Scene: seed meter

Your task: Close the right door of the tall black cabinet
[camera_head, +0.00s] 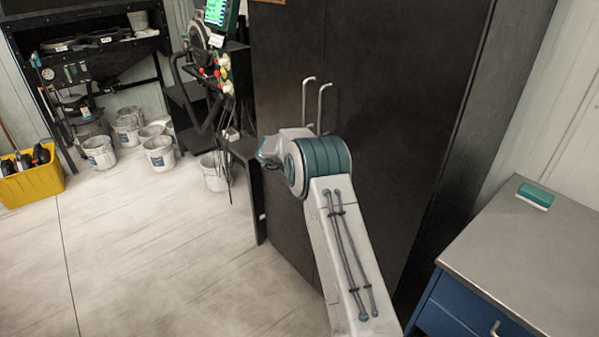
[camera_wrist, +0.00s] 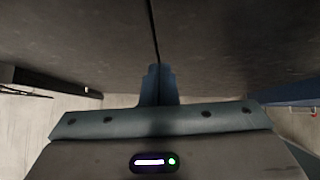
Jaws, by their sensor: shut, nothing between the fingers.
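The tall black cabinet (camera_head: 472,130) stands right of centre in the head view. Its right door (camera_head: 390,100) looks flush with the left door (camera_head: 280,70), with no clear gap. Two upright metal handles, the left one (camera_head: 305,100) and the right one (camera_head: 321,108), sit side by side at the middle. My arm crosses in front of the doors' lower part and hides my gripper there. In the wrist view my gripper (camera_wrist: 158,72) is shut and empty, its fingertips close to the narrow dark seam between the doors. Whether they touch the cabinet I cannot tell.
A grey-topped blue drawer unit (camera_head: 530,255) with a green-and-white sponge (camera_head: 535,195) stands at the right. A machine with a green screen (camera_head: 221,12), several white buckets (camera_head: 160,152) and a yellow bin (camera_head: 32,185) are at the left.

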